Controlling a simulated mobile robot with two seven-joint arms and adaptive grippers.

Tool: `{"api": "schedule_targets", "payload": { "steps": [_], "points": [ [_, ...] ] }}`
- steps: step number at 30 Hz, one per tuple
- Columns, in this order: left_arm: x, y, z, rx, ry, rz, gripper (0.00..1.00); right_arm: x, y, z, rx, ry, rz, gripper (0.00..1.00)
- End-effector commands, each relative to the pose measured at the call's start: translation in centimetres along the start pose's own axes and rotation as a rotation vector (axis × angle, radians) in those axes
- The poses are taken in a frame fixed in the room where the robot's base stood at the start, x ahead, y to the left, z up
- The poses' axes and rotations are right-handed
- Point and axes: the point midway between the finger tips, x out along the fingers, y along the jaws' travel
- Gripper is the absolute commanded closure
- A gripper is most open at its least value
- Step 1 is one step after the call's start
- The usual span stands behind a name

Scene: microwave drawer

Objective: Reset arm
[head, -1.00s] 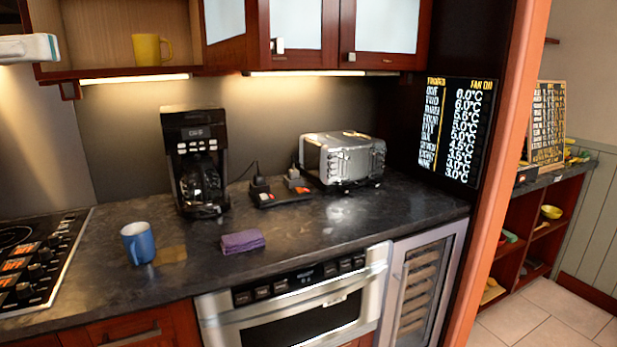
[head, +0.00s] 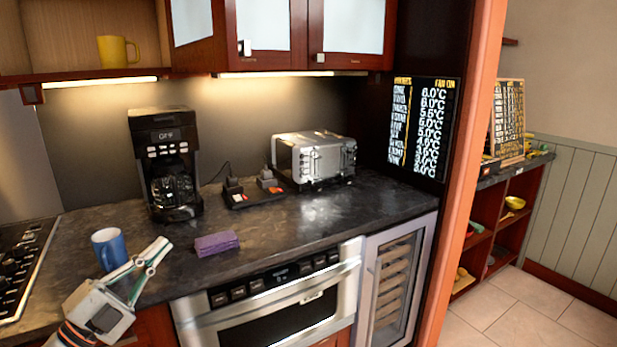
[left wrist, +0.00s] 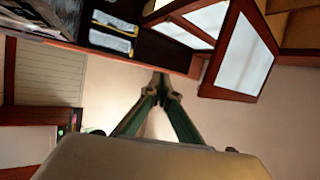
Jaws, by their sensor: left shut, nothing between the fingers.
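My left gripper (head: 158,250) comes in at the lower left of the head view, in front of the counter edge. It is shut and empty, its fingertips pointing up and right. In the left wrist view its fingers (left wrist: 160,88) meet at the tips with nothing between them. A blue mug (head: 109,249) stands on the counter just left of the fingers and looks apart from them. The microwave drawer (head: 285,318) is below the counter, to the right of the gripper, and looks closed. My right gripper is not in view.
A cooktop (head: 22,265) lies at left. Wall cabinets (head: 265,35) hang above. An orange post (head: 468,170) stands right, with open floor beyond.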

Motion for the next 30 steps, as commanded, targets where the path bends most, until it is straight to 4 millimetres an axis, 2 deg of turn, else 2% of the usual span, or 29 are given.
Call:
{"api": "schedule_targets", "payload": {
  "steps": [1, 3, 8, 12, 14, 18, 21, 24, 27, 30],
  "points": [
    [-1.7, 3.5, 0.6, -0.096, -0.077, 0.028, 1.00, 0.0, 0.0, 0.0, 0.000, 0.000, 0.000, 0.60],
    [-4.1, 7.7, 1.2, -0.210, -0.178, 0.065, 1.00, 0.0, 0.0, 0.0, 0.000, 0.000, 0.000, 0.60],
    [-10.2, 16.9, 1.0, -0.452, -0.403, 0.152, 1.00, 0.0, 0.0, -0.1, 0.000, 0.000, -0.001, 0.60],
    [-16.3, 24.2, -0.9, -0.645, -0.596, 0.230, 1.00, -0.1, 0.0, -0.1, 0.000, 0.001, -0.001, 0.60],
    [-19.1, 27.0, -2.1, -0.722, -0.678, 0.264, 1.00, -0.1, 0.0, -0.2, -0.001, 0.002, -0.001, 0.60],
    [-25.4, 32.8, -6.0, -0.889, -0.861, 0.342, 1.00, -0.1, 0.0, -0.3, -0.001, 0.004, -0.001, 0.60],
    [-29.0, 35.7, -8.8, -0.984, -0.969, 0.386, 1.00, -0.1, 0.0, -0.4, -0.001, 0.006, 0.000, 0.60],
    [-31.7, 37.6, -11.1, -1.051, -1.047, 0.420, 1.00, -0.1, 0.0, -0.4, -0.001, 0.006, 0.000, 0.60],
    [-33.2, 38.6, -12.5, -1.089, -1.092, 0.439, 1.00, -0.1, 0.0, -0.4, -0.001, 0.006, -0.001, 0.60],
    [-33.7, 38.9, -13.1, -1.104, -1.110, 0.446, 1.00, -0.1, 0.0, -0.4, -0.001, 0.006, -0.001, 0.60]
  ]
}}
